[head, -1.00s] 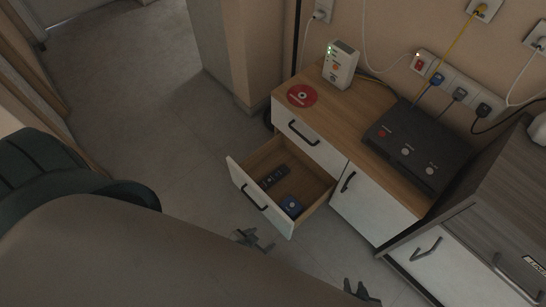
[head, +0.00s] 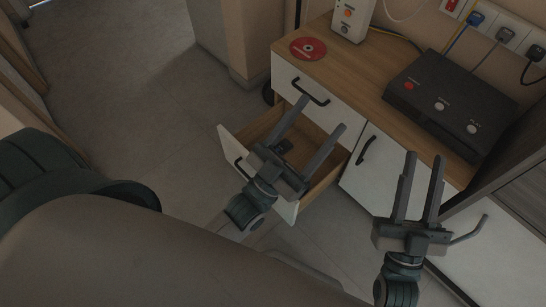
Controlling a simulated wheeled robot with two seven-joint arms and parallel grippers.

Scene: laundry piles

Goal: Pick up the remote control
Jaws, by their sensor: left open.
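The dark remote control (head: 284,146) lies in the open lower drawer (head: 233,150) of the wooden-topped cabinet. Only a small part of it shows; my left gripper covers the rest. My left gripper (head: 322,113) is open, its two fingers spread and empty, and overlaps the drawer in the picture. I cannot tell its height above the remote. My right gripper (head: 424,157) is open and empty, in front of the white cabinet door to the right of the drawer.
On the cabinet top (head: 350,65) are a red disc (head: 308,49), a white device (head: 352,18) and a black box with buttons (head: 450,102). A closed upper drawer (head: 318,98) sits above the open one. A grey cabinet (head: 515,205) stands right. Floor at left is clear.

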